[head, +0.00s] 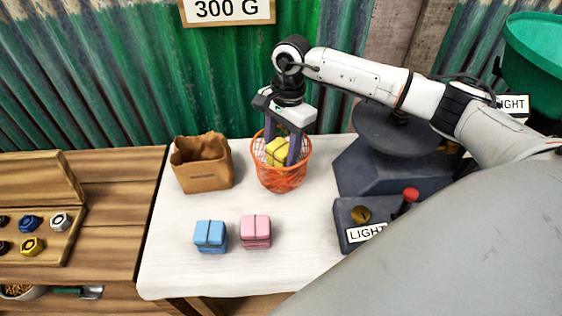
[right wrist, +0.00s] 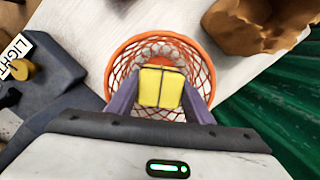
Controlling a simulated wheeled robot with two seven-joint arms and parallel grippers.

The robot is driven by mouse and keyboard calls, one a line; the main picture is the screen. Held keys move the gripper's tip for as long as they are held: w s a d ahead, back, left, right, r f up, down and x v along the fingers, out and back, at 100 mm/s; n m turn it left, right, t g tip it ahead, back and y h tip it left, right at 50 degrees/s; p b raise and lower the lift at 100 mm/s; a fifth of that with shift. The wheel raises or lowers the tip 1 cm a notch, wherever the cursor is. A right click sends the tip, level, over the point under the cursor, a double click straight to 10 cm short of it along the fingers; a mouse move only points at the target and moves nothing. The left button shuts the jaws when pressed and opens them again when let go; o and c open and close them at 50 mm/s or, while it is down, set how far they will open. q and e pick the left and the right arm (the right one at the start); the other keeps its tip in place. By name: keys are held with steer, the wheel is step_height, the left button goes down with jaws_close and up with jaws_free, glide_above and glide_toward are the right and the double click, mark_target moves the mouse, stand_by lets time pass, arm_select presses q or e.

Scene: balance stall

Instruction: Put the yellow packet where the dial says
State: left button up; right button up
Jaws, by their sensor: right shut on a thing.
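The yellow packet (head: 277,151) is tied with dark string and sits between the fingers of my right gripper (head: 283,154), which is shut on it. The gripper points down and holds the packet in the mouth of the orange wire basket (head: 282,182). In the right wrist view the packet (right wrist: 161,87) shows between both fingers, with the basket rim (right wrist: 120,57) around it. Whether the packet touches the basket floor cannot be told. The dark scale (head: 387,165) stands at the right, mostly behind my right arm; its dial face is not visible. My left gripper is not in view.
A brown paper bag (head: 203,166) stands left of the basket. A blue packet (head: 210,236) and a pink packet (head: 256,231) sit in front. A "300 G" sign (head: 228,10) hangs behind.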

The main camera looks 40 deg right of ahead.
mark_target(281, 164)
steer(key=shift+f, duration=0.6)
step_height(281, 164, down, 3)
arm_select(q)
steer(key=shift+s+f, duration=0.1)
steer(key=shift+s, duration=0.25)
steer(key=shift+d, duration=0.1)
arm_select(e)
steer(key=shift+f, duration=0.25)
steer(key=o, duration=1)
steer(key=shift+r, duration=0.1)
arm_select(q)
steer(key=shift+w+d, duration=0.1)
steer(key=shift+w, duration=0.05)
